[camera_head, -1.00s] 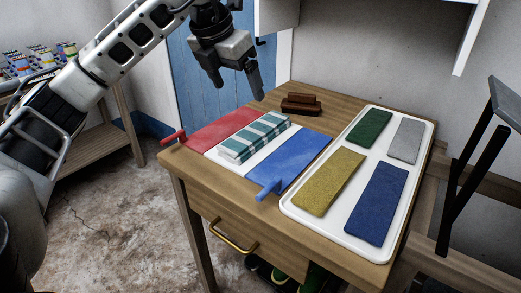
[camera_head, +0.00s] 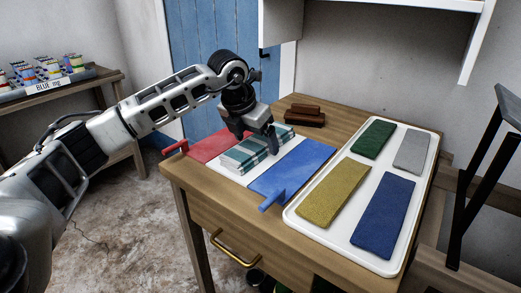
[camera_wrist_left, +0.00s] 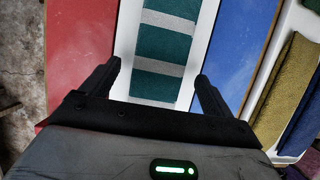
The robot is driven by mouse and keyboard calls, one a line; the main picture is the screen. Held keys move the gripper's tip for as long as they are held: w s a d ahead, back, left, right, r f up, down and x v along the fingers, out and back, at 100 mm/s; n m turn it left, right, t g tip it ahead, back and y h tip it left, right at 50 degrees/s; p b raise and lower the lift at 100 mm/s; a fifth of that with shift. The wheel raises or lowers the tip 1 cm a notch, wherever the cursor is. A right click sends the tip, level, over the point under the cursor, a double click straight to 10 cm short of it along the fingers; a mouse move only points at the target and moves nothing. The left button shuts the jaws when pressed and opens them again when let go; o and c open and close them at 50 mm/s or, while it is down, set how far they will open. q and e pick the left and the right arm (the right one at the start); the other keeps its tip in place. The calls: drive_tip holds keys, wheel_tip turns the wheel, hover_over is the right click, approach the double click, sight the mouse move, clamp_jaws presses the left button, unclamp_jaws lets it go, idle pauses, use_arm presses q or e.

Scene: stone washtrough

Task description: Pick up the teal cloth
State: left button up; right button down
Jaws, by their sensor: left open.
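The teal cloth (camera_head: 246,157) is folded, with pale grey stripes, and lies on a white board (camera_head: 231,170) between a red board and a blue board. In the left wrist view the teal cloth (camera_wrist_left: 166,55) runs lengthwise between my finger lines. My left gripper (camera_head: 257,145) is open above the cloth, and its fingers hide part of it. In the left wrist view my left gripper (camera_wrist_left: 158,78) has its fingers apart, one on each side of the cloth's width, with nothing held. The height left above the cloth is hard to judge. My right gripper is not in view.
The red board (camera_head: 208,145) and blue board (camera_head: 293,168) flank the white one. A white tray (camera_head: 291,213) on the right holds green, grey, yellow and blue cloths. Brown blocks (camera_head: 304,117) lie at the back. A black metal frame (camera_head: 487,175) stands right of the table.

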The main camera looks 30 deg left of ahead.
use_arm(q)
drive_tip(key=shift+w+f, duration=0.2)
drive_tip(key=shift+f, duration=0.4)
drive_tip(key=c, duration=1.1)
drive_tip(key=shift+r, duration=0.1)
